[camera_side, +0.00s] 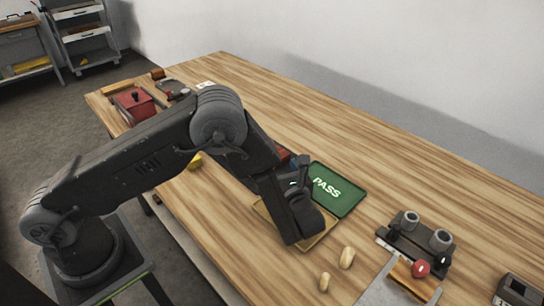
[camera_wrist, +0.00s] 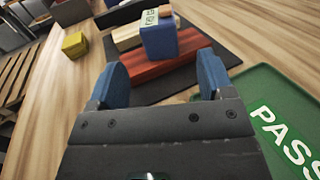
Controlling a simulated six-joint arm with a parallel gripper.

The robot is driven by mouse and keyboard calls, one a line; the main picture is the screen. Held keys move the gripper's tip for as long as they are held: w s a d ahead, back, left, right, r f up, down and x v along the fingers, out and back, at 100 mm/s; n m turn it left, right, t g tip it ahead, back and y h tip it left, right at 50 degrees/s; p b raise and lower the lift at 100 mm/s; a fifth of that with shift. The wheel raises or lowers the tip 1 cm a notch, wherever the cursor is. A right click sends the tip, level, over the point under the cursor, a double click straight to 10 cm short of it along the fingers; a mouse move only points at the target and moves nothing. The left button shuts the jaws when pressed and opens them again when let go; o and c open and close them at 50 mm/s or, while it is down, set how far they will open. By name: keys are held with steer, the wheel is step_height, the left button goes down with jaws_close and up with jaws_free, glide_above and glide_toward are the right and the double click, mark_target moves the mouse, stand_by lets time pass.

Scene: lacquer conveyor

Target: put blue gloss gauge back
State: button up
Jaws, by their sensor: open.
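A blue box (camera_wrist: 158,40), which looks like the gloss gauge, stands ahead of my gripper in the wrist view. It is beside or on a long red block (camera_wrist: 165,68), over a dark mat (camera_wrist: 222,53); the exact contact is unclear. A pale label (camera_wrist: 150,17) shows at its top. My gripper (camera_wrist: 161,78) is open and empty, its blue fingertips spread either side of the red block's near face, apart from the blue box. In the side view my arm hides most of this area; a bit of the red block (camera_side: 283,154) shows.
A green PASS tray (camera_side: 352,204) lies right of the gripper. A yellow block (camera_wrist: 75,45) is at the left. Pale rounded pieces (camera_side: 347,258) and a dark fixture with grey cups (camera_side: 410,240) are nearer the front right. A red lidded box (camera_side: 133,105) stands at the far left.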

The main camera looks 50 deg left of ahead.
steer(key=shift+v, duration=2)
steer(key=w+d+r+m+t+h, duration=0.1)
steer(key=w+r+m+t+h, duration=0.25)
steer(key=r+m+h, duration=0.2)
steer(key=w+r+m+t+h, duration=0.2)
steer(key=w+r+m+h, duration=0.25)
steer(key=r+m, duration=0.25)
steer(key=s+d+r+m+h, duration=0.25)
steer(key=r+m+h, duration=0.35)
steer(key=r+m, duration=0.5)
steer(key=s+a+m+g+h, duration=0.1)
steer(key=s+a+m+g, duration=0.1)
steer(key=s+m, duration=0.8)
steer(key=s+a+r+m+g+h, duration=0.1)
steer(key=s+a+m+g+h, duration=0.1)
steer(key=s+m, duration=0.8)
steer(key=shift+s+a, duration=0.3)
steer(key=shift+a, duration=0.2)
steer(key=shift+o, duration=0.4)
steer(key=s+a+f+m+g+y, duration=0.2)
steer(key=s+a+m, duration=0.2)
steer(key=s+m, duration=0.2)
steer(key=shift+s+a+f+g, duration=0.2)
steer(key=shift+s+f+g, duration=0.15)
steer(key=shift+s, duration=0.9)
